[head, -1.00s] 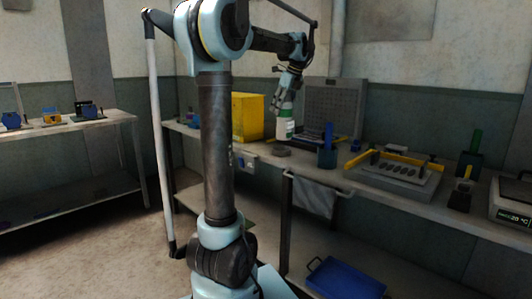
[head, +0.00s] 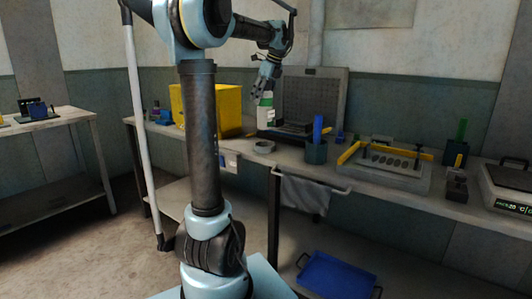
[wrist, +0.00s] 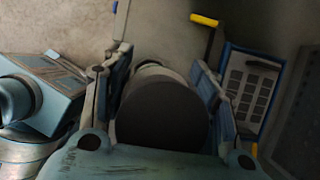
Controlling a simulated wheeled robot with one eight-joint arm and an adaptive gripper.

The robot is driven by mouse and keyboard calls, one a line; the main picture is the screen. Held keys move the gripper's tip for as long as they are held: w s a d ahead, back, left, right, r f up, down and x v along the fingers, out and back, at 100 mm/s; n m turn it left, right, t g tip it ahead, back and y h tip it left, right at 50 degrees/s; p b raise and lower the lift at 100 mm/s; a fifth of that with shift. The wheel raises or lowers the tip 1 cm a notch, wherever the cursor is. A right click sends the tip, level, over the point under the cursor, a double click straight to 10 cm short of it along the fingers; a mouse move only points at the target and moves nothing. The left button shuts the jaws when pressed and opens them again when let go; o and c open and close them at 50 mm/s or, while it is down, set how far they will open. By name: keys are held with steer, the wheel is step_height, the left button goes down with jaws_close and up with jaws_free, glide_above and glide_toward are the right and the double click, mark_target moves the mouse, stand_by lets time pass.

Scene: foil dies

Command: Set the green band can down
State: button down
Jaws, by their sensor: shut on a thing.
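The green band can (head: 265,114) is white with a green band and hangs upright below my gripper (head: 266,92) in the head view. My gripper is shut on its upper part. In the wrist view the can's dark round end (wrist: 162,118) fills the space between the two fingers (wrist: 160,90). The can's lower end shows against the dark equipment at the back of the bench. I cannot tell for sure whether it touches anything beneath it.
A grey ring (head: 264,147) lies on the bench (head: 345,178) in front of the can. A yellow box (head: 228,108) stands to its left. A dark cup with a blue item (head: 317,150) and a yellow-barred fixture (head: 385,170) stand to its right.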

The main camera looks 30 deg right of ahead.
mark_target(271, 93)
steer(key=shift+f, duration=5)
steer(key=c, duration=0.6)
jaws_free()
steer(key=shift+f, duration=0.1)
steer(key=v, duration=1.2)
steer(key=shift+s+d, duration=0.1)
steer(key=shift+s, duration=0.1)
